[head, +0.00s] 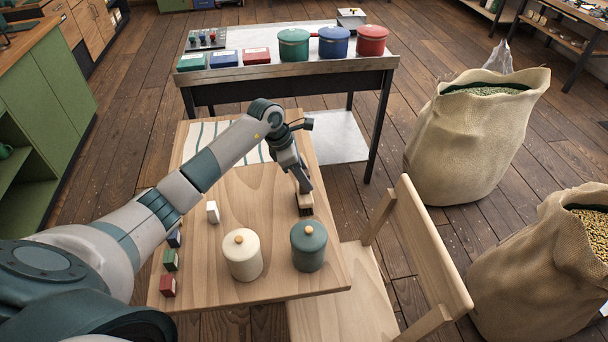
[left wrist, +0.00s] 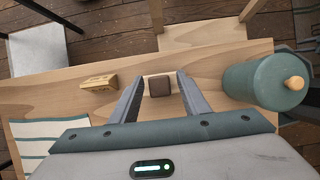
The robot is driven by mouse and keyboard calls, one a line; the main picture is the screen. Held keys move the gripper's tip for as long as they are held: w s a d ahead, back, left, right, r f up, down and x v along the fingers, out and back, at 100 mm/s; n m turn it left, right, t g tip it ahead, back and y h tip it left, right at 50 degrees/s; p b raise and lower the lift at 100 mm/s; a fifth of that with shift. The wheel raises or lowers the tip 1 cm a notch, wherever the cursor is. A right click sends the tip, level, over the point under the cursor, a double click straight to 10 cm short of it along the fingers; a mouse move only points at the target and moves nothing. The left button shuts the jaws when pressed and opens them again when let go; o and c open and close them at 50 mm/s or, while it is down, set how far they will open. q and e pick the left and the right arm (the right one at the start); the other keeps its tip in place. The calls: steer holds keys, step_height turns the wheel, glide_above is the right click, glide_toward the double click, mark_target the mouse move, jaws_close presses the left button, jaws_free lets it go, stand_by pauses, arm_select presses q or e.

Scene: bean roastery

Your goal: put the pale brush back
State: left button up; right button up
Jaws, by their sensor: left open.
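My left gripper (head: 303,186) is low over the wooden table, pointing down and open. In the left wrist view its two fingers (left wrist: 159,95) stand either side of a small dark brown block-like part with pale wood at its edges, apparently the pale brush (left wrist: 160,86). Gaps show between it and the fingers. In the head view the brush (head: 306,211) shows just below the fingertips, partly hidden. A yellowish wooden block with notches (left wrist: 98,82) lies left of the fingers in the wrist view; I cannot tell what it is. My right gripper is not in view.
A teal canister (head: 308,247) stands close to the gripper, with a cream canister (head: 242,255) beside it. A striped cloth (head: 225,145) lies at the table's far end. Small blocks line the left edge. A wooden chair (head: 425,250) stands at the right side.

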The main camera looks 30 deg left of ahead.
arm_select(q)
steer(key=shift+r, duration=0.2)
steer(key=shift+a+r, duration=0.2)
steer(key=shift+r, duration=0.1)
steer(key=b+v, duration=0.3)
steer(key=v, duration=0.8)
steer(key=shift+s+r, duration=0.1)
